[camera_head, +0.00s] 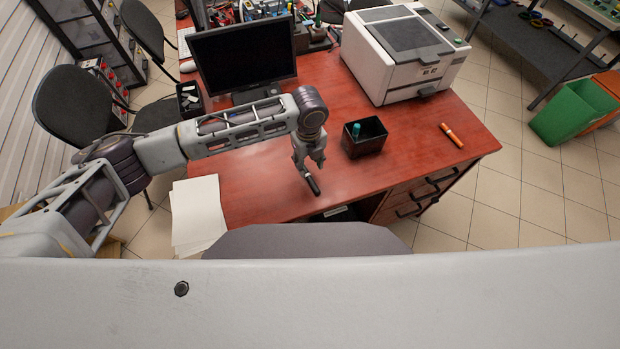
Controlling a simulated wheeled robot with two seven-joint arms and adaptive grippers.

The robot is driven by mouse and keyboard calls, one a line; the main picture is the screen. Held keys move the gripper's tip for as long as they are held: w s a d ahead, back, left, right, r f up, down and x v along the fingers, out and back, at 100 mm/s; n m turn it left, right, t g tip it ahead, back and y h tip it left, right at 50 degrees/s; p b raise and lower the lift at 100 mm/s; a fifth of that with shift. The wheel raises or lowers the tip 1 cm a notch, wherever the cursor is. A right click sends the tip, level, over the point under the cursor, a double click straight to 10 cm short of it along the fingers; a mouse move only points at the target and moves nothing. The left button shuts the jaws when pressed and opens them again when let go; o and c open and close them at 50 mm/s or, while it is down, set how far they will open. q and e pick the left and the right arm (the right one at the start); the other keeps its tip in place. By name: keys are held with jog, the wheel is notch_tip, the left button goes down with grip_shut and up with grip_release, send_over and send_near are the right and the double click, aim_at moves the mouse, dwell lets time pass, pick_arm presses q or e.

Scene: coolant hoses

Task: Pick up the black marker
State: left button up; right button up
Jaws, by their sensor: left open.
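A short black marker (313,185) is near the front edge of the red desk, directly below my left gripper (308,168). My left gripper points down with its fingers open. Its fingertips are close to the marker's upper end; whether they touch it I cannot tell. Whether the marker lies flat or is tilted is also unclear. My right gripper is not in view.
A black box (370,140) with a teal-capped item (356,129) stands just right of my gripper. An orange marker (452,135) lies farther right. A monitor (243,57) and a printer (405,55) stand behind. White papers (198,212) lie at left.

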aim_at(308, 173)
pick_arm(q)
jog(key=shift+f, duration=0.25)
jog(key=shift+a+f, duration=0.1)
jog(key=shift+f, duration=0.6)
notch_tip(308, 173, down, 3)
jog(key=shift+a+r, duration=0.1)
jog(key=shift+a, duration=0.05)
jog(key=shift+f+p, duration=0.3)
jog(key=shift+f, duration=0.15)
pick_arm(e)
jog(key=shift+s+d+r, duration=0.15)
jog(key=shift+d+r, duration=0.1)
pick_arm(q)
jog(key=c, duration=0.9)
